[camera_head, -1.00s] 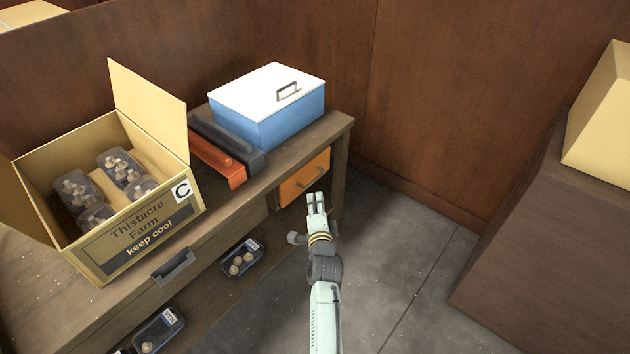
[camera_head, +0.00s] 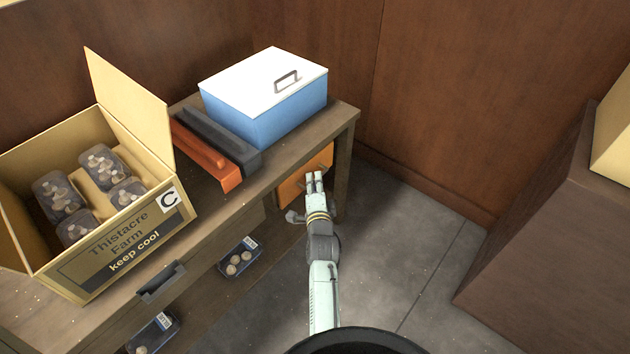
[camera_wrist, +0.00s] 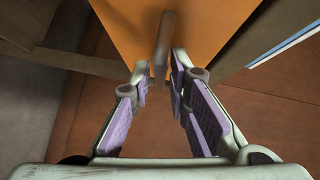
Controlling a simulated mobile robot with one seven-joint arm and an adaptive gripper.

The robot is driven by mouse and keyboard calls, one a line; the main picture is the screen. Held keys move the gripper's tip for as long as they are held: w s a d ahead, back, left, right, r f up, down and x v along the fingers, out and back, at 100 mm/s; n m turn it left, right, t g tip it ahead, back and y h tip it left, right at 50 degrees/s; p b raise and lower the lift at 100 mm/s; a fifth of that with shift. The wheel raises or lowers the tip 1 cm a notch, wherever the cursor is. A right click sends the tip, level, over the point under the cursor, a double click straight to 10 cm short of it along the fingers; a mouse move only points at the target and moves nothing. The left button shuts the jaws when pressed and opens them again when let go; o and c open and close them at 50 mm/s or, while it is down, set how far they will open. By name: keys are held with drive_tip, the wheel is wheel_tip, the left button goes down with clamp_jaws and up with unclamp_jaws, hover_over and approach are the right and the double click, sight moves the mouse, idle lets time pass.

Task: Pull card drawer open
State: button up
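The orange drawer front (camera_head: 291,190) sits under the right end of the wooden bench and looks closed. My gripper (camera_head: 314,177) is in front of it and hides much of it and its handle in the head view. In the wrist view the orange front (camera_wrist: 205,28) fills the top middle, with its grey bar handle (camera_wrist: 164,38) pointing down toward my gripper (camera_wrist: 160,84). The fingers are open, with a gap between the purple pads. The handle's lower end is at the gap between the fingertips; I cannot tell whether either finger touches it.
A blue box with white lid (camera_head: 265,105), an orange bar (camera_head: 205,152) and an open mushroom carton (camera_head: 130,235) stand on the bench (camera_head: 215,212). A second drawer has a dark handle (camera_head: 162,282). Packed trays (camera_head: 240,258) lie below. A brown block (camera_head: 550,220) stands right; floor between is clear.

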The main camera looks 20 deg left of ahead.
drive_tip(key=shift+c, duration=0.2)
clamp_jaws()
idle(0.4)
